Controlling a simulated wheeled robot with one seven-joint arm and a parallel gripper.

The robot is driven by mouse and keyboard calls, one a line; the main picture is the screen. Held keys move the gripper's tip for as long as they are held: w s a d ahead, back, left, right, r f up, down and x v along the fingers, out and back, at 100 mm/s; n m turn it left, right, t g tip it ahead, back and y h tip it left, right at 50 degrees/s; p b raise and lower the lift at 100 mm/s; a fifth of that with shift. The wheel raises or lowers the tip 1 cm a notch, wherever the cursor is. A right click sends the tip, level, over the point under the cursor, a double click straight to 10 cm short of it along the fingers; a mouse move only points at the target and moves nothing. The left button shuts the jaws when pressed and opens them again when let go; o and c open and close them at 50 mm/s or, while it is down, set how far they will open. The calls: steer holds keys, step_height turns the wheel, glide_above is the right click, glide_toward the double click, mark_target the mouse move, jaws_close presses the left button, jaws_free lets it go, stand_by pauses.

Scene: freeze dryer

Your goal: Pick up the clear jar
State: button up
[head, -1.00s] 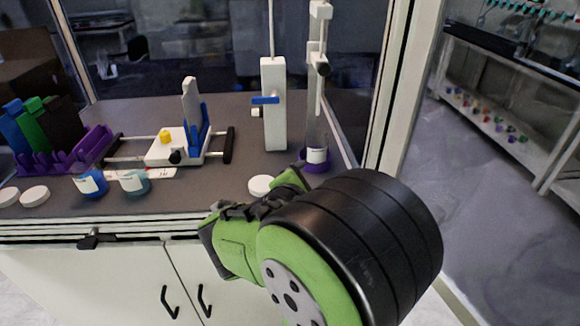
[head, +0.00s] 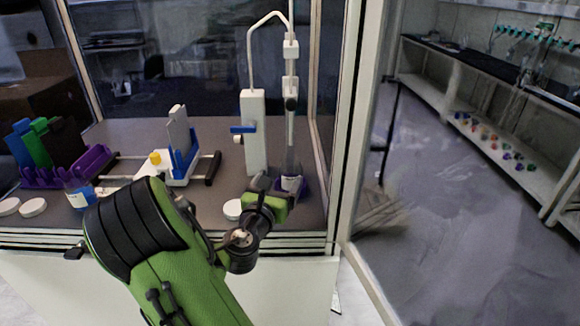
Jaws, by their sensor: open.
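A clear jar with a pale label (head: 291,183) stands in a purple holder (head: 303,188) under the tall glass column in the head view. My gripper (head: 272,190) is at the near side of this jar, at the end of my green and black arm. It is open. The wrist partly covers the jar's lower part and the holder, and I cannot tell whether the fingers are around the jar or only in front of it. A blue jar with a white label (head: 79,193) stands at the left.
A white stand with a blue lever (head: 254,135) is just left of the column. White lids (head: 33,207) lie along the front edge, one (head: 233,209) beside my wrist. A purple rack (head: 70,168) and a white device (head: 180,145) stand further left. A door frame (head: 346,120) bounds the right.

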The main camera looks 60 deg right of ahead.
mark_target(287, 167)
steer(key=d, duration=0.3)
steer(key=w+d+p, duration=0.1)
steer(key=d, duration=0.5)
steer(key=shift+w+d+f, duration=0.1)
steer(key=shift+w+d, duration=0.1)
steer(key=shift+d, duration=0.05)
steer(key=shift+a, duration=0.15)
steer(key=shift+c, duration=1.1)
steer(key=c, duration=1.2)
